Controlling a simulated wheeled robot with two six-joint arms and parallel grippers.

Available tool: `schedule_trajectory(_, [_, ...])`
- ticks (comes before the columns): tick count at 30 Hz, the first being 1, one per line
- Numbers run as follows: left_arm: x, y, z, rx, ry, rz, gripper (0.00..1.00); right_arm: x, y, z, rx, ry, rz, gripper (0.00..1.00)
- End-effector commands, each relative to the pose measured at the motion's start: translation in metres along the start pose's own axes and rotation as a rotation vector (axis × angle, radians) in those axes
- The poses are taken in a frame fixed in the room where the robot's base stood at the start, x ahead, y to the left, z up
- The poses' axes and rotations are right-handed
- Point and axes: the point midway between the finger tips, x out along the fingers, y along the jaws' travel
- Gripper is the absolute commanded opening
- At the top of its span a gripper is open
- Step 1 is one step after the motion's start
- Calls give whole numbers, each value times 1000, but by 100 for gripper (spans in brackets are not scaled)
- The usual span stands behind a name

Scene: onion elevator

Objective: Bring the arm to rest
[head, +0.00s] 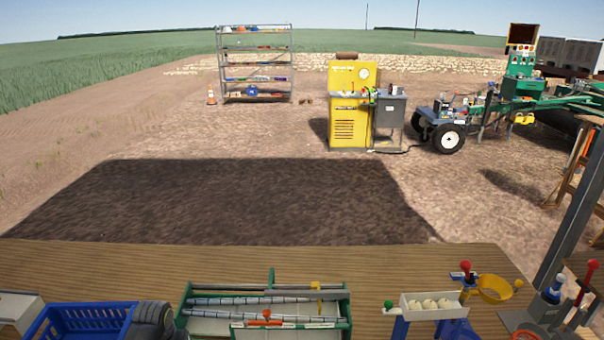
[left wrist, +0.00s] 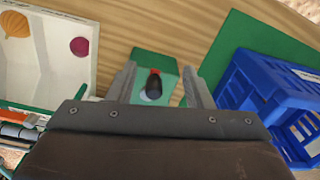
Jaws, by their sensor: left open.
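My left gripper (left wrist: 159,70) is open in the left wrist view, its two fingers apart with nothing held. A green block with a black, red-tipped knob (left wrist: 154,85) shows between and beyond the fingers; I cannot tell how far below them it is. In the head view a dark grey part, probably of my left arm, shows at the bottom left beside the blue crate (head: 85,318). The fingers do not show clearly there. My right gripper is in neither view.
In the left wrist view, the crate (left wrist: 275,88) is right, a picture board (left wrist: 48,52) left. The table's back strip is clear.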

Motion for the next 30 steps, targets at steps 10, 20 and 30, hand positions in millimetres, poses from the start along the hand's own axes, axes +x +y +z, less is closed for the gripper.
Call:
schedule_trajectory(10, [7, -13, 126, 131, 109, -15, 46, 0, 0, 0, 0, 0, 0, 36])
schedule_trajectory(20, [-39, -31, 229, 189, 215, -42, 46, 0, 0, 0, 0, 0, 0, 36])
schedule_trajectory(30, [-83, -43, 281, 203, 275, -73, 46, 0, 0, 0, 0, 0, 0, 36])
